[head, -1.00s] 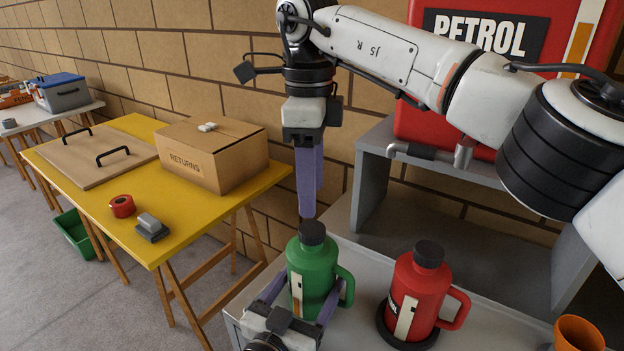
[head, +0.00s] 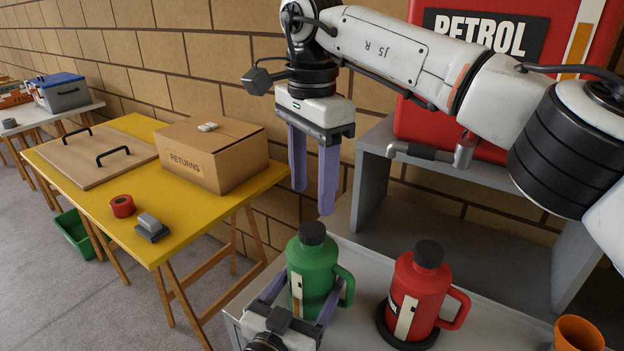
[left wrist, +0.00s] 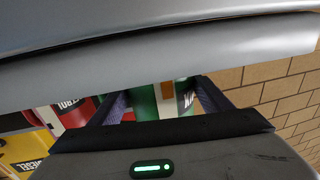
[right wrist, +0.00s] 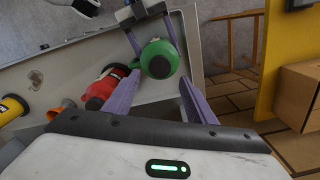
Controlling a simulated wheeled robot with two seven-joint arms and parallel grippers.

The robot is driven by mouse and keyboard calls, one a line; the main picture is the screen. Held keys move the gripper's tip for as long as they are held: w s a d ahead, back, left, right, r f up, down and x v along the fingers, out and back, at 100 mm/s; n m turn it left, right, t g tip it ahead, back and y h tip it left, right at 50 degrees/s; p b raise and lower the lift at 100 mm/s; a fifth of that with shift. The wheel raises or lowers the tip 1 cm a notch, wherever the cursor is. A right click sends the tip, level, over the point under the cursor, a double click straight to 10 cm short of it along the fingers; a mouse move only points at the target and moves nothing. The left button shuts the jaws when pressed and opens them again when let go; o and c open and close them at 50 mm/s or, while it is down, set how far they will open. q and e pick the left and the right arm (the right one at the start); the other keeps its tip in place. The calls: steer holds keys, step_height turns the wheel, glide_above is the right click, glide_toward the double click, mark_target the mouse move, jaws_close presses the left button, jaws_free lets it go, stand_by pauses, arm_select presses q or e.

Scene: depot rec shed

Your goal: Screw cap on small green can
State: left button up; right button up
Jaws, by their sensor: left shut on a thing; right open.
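The small green can (head: 313,272) stands upright on the grey bench, with a dark cap (head: 312,233) seated on its neck. My left gripper (head: 297,303) is shut on the can's body, one purple finger on each side. The can also shows between its fingers in the left wrist view (left wrist: 171,100). My right gripper (head: 313,202) is open and empty above the cap, its purple fingers spread and pointing down. In the right wrist view the can (right wrist: 158,58) is seen from above, beyond the open fingers. How tight the cap is cannot be seen.
A red can (head: 418,292) with a dark cap stands on a black round base close right of the green can. An orange cup (head: 578,333) is at the front right. A grey shelf (head: 372,195) carries a large red petrol container (head: 560,40) behind.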

mark_target(312, 228)
step_height(312, 228, down, 8)
steer(key=shift+r, duration=0.25)
steer(key=c, duration=1.1)
steer(key=shift+o, duration=0.2)
steer(key=m, duration=1.3)
steer(key=shift+m, duration=0.4)
steer(key=m, duration=0.4)
steer(key=o, duration=1.1)
steer(key=shift+o, duration=0.2)
